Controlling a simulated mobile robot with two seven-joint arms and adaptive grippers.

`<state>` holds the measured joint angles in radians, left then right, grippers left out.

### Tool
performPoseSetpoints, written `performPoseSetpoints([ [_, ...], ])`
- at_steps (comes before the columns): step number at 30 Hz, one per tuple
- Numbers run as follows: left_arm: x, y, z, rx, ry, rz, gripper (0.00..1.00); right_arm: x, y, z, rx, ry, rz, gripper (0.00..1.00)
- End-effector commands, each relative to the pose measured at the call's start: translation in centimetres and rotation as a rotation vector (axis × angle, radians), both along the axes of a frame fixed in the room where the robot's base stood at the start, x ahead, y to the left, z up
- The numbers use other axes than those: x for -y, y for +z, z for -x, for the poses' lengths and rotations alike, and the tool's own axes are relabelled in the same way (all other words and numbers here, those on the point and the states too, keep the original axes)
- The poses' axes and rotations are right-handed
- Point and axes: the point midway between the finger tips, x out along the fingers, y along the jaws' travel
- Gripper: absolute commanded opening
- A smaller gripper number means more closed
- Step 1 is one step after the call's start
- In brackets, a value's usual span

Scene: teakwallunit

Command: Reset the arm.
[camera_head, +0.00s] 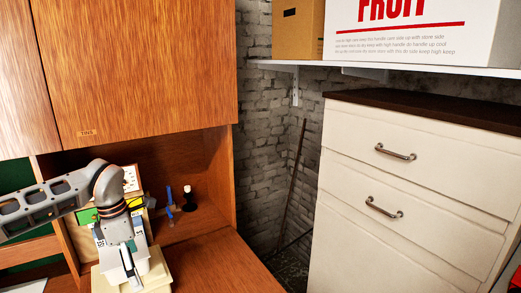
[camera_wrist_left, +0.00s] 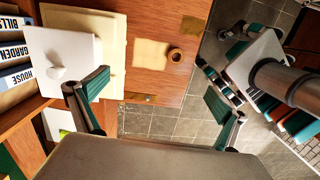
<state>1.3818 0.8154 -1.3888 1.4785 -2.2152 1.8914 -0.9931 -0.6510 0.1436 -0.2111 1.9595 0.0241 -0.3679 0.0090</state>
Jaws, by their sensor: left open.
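My left arm comes in from the left in the head view and bends down. Its left gripper (camera_head: 130,262) points downward in front of the wall unit's open compartment. In the left wrist view the two fingers of the left gripper (camera_wrist_left: 155,92) stand wide apart with teal pads, and nothing is between them. The left finger is close to a white lidded object (camera_wrist_left: 70,55) in that picture; I cannot tell whether they touch.
Binders (camera_wrist_left: 15,75) labelled BILLS, GARDEN and HOUSE stand beside the white object. A white drawer cabinet (camera_head: 400,190) stands right, below a shelf (camera_head: 400,72) with boxes.

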Motion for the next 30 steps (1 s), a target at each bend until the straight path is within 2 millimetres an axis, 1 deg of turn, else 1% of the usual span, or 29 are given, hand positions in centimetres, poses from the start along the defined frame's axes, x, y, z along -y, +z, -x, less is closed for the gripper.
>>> performPoseSetpoints([
  [1,2.0,-1.3,0.6,-0.013,-0.017,0.048,1.00,0.0,0.0,0.0,0.000,-0.001,-0.001,0.40],
  [2,3.2,-1.9,0.9,-0.020,-0.025,0.079,1.00,0.0,0.0,0.0,0.000,-0.001,-0.001,0.40],
  [5,7.8,-3.8,2.3,-0.044,-0.049,0.197,1.00,-0.1,0.2,-0.3,0.005,-0.002,-0.004,0.40],
  [6,9.8,-4.6,3.0,-0.057,-0.055,0.251,1.00,-0.2,0.4,-0.5,0.010,-0.003,-0.006,0.40],
  [8,13.1,-5.6,4.3,-0.079,-0.060,0.346,1.00,-0.4,0.6,-0.7,0.015,-0.004,-0.009,0.40],
  [9,15.6,-6.1,5.3,-0.099,-0.057,0.418,1.00,-0.4,0.7,-0.8,0.016,-0.005,-0.011,0.40],
  [10,17.4,-6.4,6.1,-0.115,-0.052,0.477,1.00,-0.4,0.7,-0.7,0.016,-0.004,-0.011,0.40],
  [11,19.4,-6.6,6.9,-0.133,-0.043,0.536,1.00,-0.4,0.7,-0.7,0.016,-0.004,-0.011,0.40],
  [12,21.9,-6.7,8.0,-0.157,-0.025,0.622,1.00,-0.4,0.6,-0.6,0.013,-0.004,-0.010,0.40],
  [13,23.7,-6.7,8.9,-0.178,-0.008,0.686,1.00,-0.4,0.6,-0.4,0.012,-0.004,-0.010,0.40],
  [14,25.4,-6.4,9.6,-0.197,0.015,0.750,1.00,-0.4,0.5,-0.4,0.010,-0.004,-0.010,0.40],
  [15,27.5,-6.0,10.6,-0.226,0.048,0.835,1.00,-0.4,0.4,-0.3,0.008,-0.003,-0.009,0.40],
  [18,31.9,-4.4,12.4,-0.303,0.161,1.043,1.00,-0.3,0.4,-0.3,0.007,-0.003,-0.008,0.40],
  [21,34.8,-2.4,13.2,-0.388,0.311,1.240,1.00,-0.3,0.3,-0.2,0.006,-0.002,-0.007,0.40],
  [24,36.3,-0.6,13.2,-0.481,0.498,1.420,1.00,-0.3,0.2,-0.2,0.003,-0.001,-0.006,0.40],
  [26,36.5,0.1,12.6,-0.537,0.627,1.518,1.00,-0.2,0.1,-0.1,0.003,-0.001,-0.005,0.40],
  [27,36.3,0.5,12.2,-0.575,0.720,1.578,1.00,-0.2,0.1,-0.1,0.002,-0.001,-0.005,0.40],
  [29,35.6,0.5,11.4,-0.633,0.868,1.660,1.00,-0.2,0.1,-0.1,0.002,0.000,-0.004,0.40],
  [30,34.9,0.4,10.9,-0.674,0.971,1.708,1.00,-0.2,0.0,-0.1,0.001,-0.001,-0.004,0.40],
])
